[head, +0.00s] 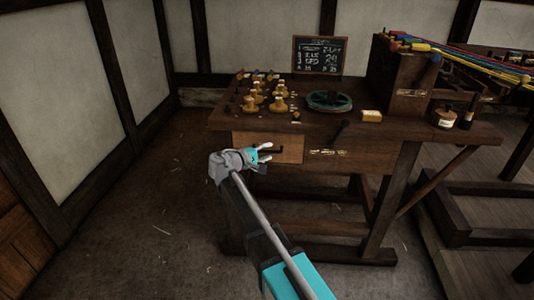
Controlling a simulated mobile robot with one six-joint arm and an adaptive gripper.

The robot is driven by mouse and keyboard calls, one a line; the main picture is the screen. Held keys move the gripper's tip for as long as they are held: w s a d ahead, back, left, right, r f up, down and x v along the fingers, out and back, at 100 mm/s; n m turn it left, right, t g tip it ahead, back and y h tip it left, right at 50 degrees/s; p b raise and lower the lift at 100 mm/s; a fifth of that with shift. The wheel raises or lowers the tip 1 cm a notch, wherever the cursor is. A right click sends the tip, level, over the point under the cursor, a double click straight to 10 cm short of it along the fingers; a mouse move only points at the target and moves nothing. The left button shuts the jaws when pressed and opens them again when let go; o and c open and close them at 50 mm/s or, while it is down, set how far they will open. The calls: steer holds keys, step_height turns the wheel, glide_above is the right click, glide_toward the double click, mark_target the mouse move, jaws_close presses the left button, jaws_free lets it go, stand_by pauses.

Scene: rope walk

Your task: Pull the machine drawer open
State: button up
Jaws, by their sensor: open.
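The machine drawer (285,148) is a lighter brown panel at the left of the wooden workbench's front. It looks closed, though its depth is hard to judge from here. A dark bar handle (274,149) is on its front. My gripper (266,153) is in front of the drawer's left half, with its light fingers pointing right toward the handle. The fingers are apart and hold nothing. They are close to the handle's left end; I cannot tell whether they touch it. Part of the drawer front is hidden behind my gripper.
The workbench (225,118) carries several wooden spools (257,96), a green reel (329,100) and a yellow block (371,115). A chalkboard (320,55) stands behind. A dark wooden box (400,75) with coloured strands is at right. Floor (150,200) at left is clear.

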steer(key=shift+w+d, duration=0.15)
steer(key=shift+d, duration=0.05)
steer(key=shift+c, duration=0.3)
jaws_close()
steer(key=shift+a, duration=0.1)
